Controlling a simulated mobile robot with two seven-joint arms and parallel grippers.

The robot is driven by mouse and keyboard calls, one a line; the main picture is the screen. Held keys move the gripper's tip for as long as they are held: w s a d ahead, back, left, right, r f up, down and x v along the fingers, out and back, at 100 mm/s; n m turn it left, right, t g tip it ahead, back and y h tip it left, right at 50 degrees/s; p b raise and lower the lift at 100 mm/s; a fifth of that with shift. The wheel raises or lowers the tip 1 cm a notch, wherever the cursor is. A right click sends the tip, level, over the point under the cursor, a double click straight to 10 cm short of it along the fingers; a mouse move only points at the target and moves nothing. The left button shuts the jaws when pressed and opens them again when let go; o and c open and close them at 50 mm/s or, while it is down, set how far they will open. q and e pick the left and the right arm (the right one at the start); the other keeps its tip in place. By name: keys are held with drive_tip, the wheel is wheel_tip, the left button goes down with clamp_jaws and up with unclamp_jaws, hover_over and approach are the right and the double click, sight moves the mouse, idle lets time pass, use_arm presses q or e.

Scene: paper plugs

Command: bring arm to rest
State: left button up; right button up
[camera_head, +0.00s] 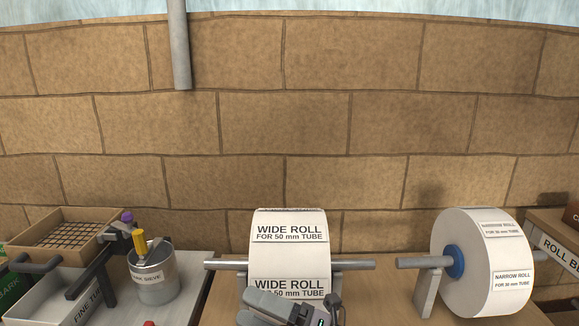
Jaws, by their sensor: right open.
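My right gripper (310,311) shows at the bottom centre, cut off by the lower edge of the view. It is open, in front of the lower part of the wide paper roll (290,257), and hides part of its lower label. I cannot tell whether it touches the roll. No paper or other thing is visible between its fingers. My left gripper is not in view.
The wide roll hangs on a metal bar (356,265). At right, a narrow roll (497,262) sits on a stand (428,290). A stone wall (300,125) stands behind.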

drive_tip(key=s+d+f+m+t+h, duration=0.3)
drive_tip(key=d+f+m+t+h, duration=0.9)
drive_tip(key=m, duration=1.2)
drive_tip(key=s+d+f+m+g+h, duration=0.6)
drive_tip(key=s+d+f+m+g, duration=0.15)
drive_tip(key=s+d+f, duration=0.55)
drive_tip(key=shift+m+h, duration=0.4)
drive_tip(key=shift+m, duration=0.25)
drive_tip(key=r+p, duration=0.2)
drive_tip(key=p, duration=0.2)
drive_tip(key=s+r+p, duration=0.1)
drive_tip(key=r+p, duration=0.2)
drive_tip(key=p, duration=0.1)
drive_tip(key=shift+s+d+r, duration=0.15)
drive_tip(key=shift+s+r, duration=0.05)
drive_tip(key=shift+r, duration=0.05)
drive_tip(key=shift+f, duration=0.1)
